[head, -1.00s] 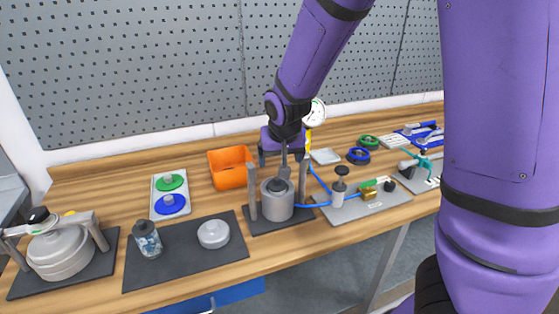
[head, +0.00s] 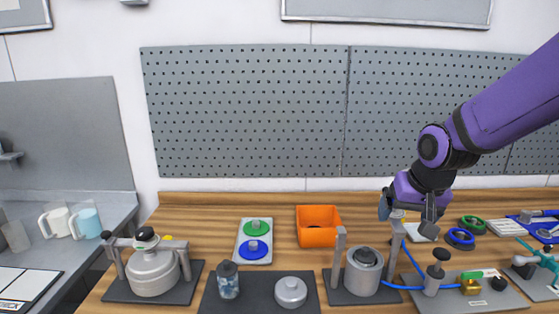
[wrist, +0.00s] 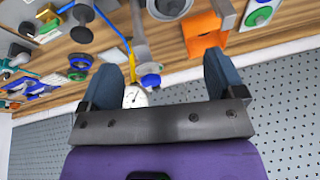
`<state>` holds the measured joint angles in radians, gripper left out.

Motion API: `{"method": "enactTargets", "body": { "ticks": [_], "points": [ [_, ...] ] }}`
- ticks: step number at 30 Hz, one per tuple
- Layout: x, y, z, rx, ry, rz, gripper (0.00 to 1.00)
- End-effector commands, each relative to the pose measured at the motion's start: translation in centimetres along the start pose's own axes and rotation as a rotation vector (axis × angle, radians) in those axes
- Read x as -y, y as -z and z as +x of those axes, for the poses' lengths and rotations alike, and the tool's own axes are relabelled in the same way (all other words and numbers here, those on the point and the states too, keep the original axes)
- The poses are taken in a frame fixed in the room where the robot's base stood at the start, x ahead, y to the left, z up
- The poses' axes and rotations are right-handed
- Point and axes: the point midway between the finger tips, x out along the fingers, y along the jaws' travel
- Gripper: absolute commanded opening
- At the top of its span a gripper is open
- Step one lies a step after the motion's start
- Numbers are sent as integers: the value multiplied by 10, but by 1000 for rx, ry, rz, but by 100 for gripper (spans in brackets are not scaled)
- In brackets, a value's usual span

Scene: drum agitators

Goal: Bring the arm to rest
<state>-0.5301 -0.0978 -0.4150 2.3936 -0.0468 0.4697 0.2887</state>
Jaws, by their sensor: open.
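My purple arm enters the head view from the right, and my gripper (head: 408,207) is over the right part of the bench. In the wrist view my gripper (wrist: 168,75) has its two dark blue fingers spread wide, with nothing held between them. In the head view it is above and to the right of a grey drum (head: 363,271) that stands between two posts.
A lidded pot (head: 153,268) stands at the left on a dark mat. A dark jar (head: 228,280), a white round lid (head: 291,291) and an orange bin (head: 318,226) are in the middle. A grey plate (head: 465,298) with fittings lies at the right. A pegboard (head: 245,110) backs the bench.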

Motion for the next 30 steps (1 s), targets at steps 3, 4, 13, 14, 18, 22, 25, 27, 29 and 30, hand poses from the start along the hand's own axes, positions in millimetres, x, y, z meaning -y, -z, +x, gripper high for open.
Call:
{"method": "enactTargets", "body": {
  "ticks": [3,4,13,14,18,22,25,27,29,30],
  "points": [
    [-13,-14,-35,-11,27,-7,88],
    [-16,-17,-44,-13,32,-13,88],
    [-39,-67,-118,-54,38,-71,88],
    [-40,-73,-124,-59,35,-78,88],
    [-47,-101,-150,-82,8,-110,88],
    [-50,-122,-165,-95,-22,-133,88],
    [-51,-133,-171,-100,-38,-145,88],
    [-51,-137,-173,-101,-45,-150,88],
    [-51,-139,-174,-101,-48,-152,88],
    [-51,-140,-174,-101,-49,-152,88]
  ]
}}
